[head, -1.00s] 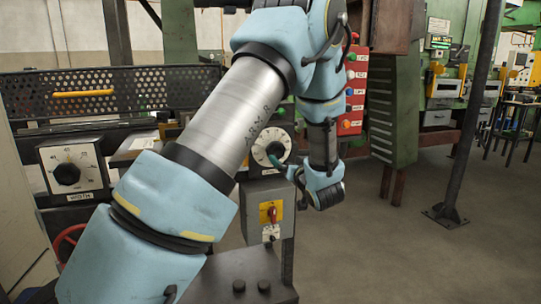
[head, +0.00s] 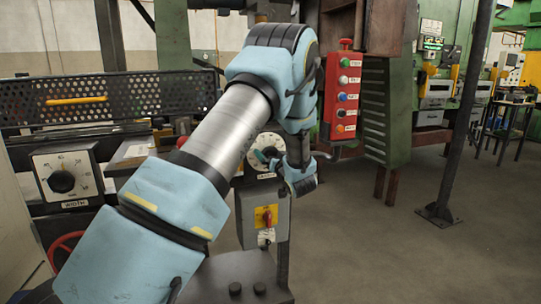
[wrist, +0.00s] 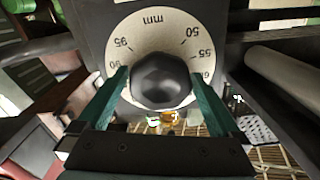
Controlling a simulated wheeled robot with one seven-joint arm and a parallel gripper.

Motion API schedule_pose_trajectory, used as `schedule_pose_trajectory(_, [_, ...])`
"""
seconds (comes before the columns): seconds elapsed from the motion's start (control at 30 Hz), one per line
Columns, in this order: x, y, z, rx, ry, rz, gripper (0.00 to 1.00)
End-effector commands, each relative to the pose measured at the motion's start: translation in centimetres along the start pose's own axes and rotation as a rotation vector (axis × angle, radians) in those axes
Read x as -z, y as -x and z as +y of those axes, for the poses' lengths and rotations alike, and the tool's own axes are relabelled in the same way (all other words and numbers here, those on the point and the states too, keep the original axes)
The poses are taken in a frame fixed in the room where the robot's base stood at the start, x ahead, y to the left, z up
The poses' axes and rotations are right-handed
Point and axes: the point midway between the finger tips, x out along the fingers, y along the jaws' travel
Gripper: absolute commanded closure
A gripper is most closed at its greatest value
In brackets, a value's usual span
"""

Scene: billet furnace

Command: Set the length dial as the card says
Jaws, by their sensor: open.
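The length dial (head: 264,147) is a pale round scale on a dark plate, partly behind my gripper in the head view. In the wrist view the dial face (wrist: 143,36) is upside down and shows "mm" and numbers including 50, 55, 90 and 95. Its black knob (wrist: 165,80) sits between the two green fingers of my gripper (wrist: 162,76), which are open on either side of it. I cannot tell whether they touch it. The knob's pointer is not clear. A pale sheet (head: 132,151), possibly the card, lies left of the dial; its writing is unreadable.
A second dial, labelled WIDTH (head: 63,180), stands at the left. Below the length dial is a grey box with a red switch (head: 266,216). A red button box (head: 343,95) hangs close right of my arm. Open floor (head: 370,240) lies to the right.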

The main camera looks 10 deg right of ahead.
Motion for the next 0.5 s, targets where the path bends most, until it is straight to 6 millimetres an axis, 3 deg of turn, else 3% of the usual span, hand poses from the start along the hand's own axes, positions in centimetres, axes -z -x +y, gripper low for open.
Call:
schedule_pose_trajectory(0.17, [-0.02, 0.01, 0.00, 0.000, 0.000, 0.000, 0.00])
schedule_pose_trajectory(0.5, [-0.02, 0.03, 0.00, 0.000, 0.000, 0.000, 0.37])
